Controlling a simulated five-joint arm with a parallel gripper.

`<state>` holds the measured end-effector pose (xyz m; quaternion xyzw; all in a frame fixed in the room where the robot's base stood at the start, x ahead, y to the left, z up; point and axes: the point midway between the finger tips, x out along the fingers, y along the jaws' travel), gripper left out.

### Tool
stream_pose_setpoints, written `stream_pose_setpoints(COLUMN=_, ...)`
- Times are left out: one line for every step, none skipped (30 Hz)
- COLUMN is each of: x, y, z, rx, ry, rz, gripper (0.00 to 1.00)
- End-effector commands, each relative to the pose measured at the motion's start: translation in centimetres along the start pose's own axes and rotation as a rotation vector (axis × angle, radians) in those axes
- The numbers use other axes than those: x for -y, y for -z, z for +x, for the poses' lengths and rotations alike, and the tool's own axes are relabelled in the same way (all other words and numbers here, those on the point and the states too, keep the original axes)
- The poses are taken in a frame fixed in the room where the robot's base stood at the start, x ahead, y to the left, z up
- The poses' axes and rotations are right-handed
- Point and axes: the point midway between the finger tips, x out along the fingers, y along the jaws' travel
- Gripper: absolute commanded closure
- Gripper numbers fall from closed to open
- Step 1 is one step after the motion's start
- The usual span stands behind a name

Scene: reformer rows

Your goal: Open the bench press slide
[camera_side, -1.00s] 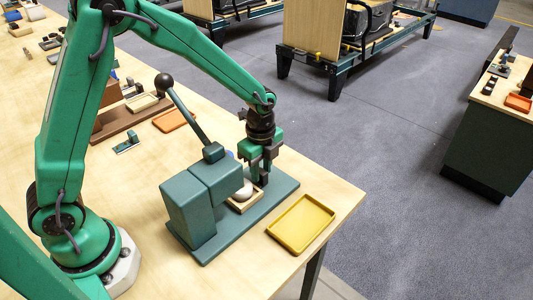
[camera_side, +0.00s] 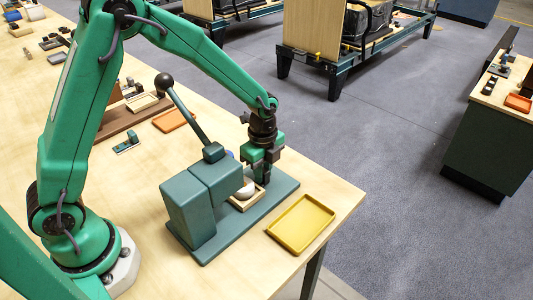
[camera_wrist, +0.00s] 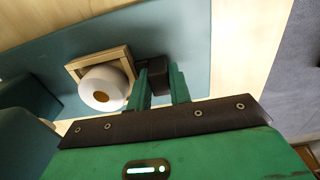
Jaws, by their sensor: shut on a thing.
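The dark teal bench press (camera_side: 188,212) stands on a flat teal base plate near the table's right corner. Its slide is a small wooden tray (camera_side: 260,199), partly out from under the press head. A white round piece (camera_side: 246,188) sits in the tray; in the wrist view it has a brown centre (camera_wrist: 101,97). My gripper (camera_side: 265,179) is at the tray's outer side. In the wrist view its green fingers are shut on the slide's dark handle (camera_wrist: 154,70), beside the wooden tray (camera_wrist: 97,57). The handle is mostly hidden in the side view.
The press lever with its black knob (camera_side: 164,81) leans up behind the press. A yellow tray (camera_side: 301,224) lies in front of the base plate. An orange tray (camera_side: 173,120) and a small teal fixture (camera_side: 127,143) lie farther back.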

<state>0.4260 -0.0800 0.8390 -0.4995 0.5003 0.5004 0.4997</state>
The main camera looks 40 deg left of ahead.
Motion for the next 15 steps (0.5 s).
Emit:
stream_pose_setpoints(x=0.6, y=0.0, z=-0.1, rx=0.000, ry=0.003, rz=0.000, gripper=1.00)
stream_pose_setpoints(x=0.9, y=0.0, z=-0.1, rx=0.000, ry=0.002, rz=-0.001, gripper=1.00)
stream_pose_setpoints(x=1.4, y=0.0, z=-0.1, rx=-0.001, ry=0.003, rz=-0.001, gripper=1.00)
stream_pose_setpoints(x=1.7, y=0.0, z=-0.1, rx=0.000, ry=0.003, rz=-0.001, gripper=1.00)
stream_pose_setpoints(x=2.0, y=0.0, z=-0.1, rx=-0.001, ry=0.003, rz=-0.001, gripper=1.00)
stream_pose_setpoints(x=2.5, y=0.0, z=-0.1, rx=-0.001, ry=0.003, rz=-0.001, gripper=1.00)
stream_pose_setpoints(x=2.9, y=0.0, z=-0.1, rx=-0.001, ry=0.003, rz=-0.001, gripper=1.00)
stream_pose_setpoints(x=3.1, y=0.0, z=-0.1, rx=-0.001, ry=0.004, rz=-0.001, gripper=1.00)
stream_pose_setpoints(x=3.5, y=0.0, z=-0.1, rx=-0.001, ry=0.004, rz=-0.001, gripper=1.00)
stream_pose_setpoints(x=3.7, y=0.0, z=-0.1, rx=-0.001, ry=0.004, rz=-0.001, gripper=1.00)
stream_pose_setpoints(x=3.9, y=0.0, z=-0.1, rx=-0.001, ry=0.003, rz=-0.001, gripper=1.00)
stream_pose_setpoints(x=4.0, y=0.0, z=-0.1, rx=-0.001, ry=0.003, rz=-0.001, gripper=1.00)
stream_pose_setpoints(x=4.1, y=0.0, z=-0.1, rx=-0.001, ry=0.003, rz=-0.001, gripper=1.00)
stream_pose_setpoints(x=4.1, y=0.0, z=-0.1, rx=-0.001, ry=0.004, rz=-0.001, gripper=1.00)
stream_pose_setpoints(x=4.1, y=0.0, z=-0.1, rx=-0.001, ry=0.004, rz=-0.001, gripper=1.00)
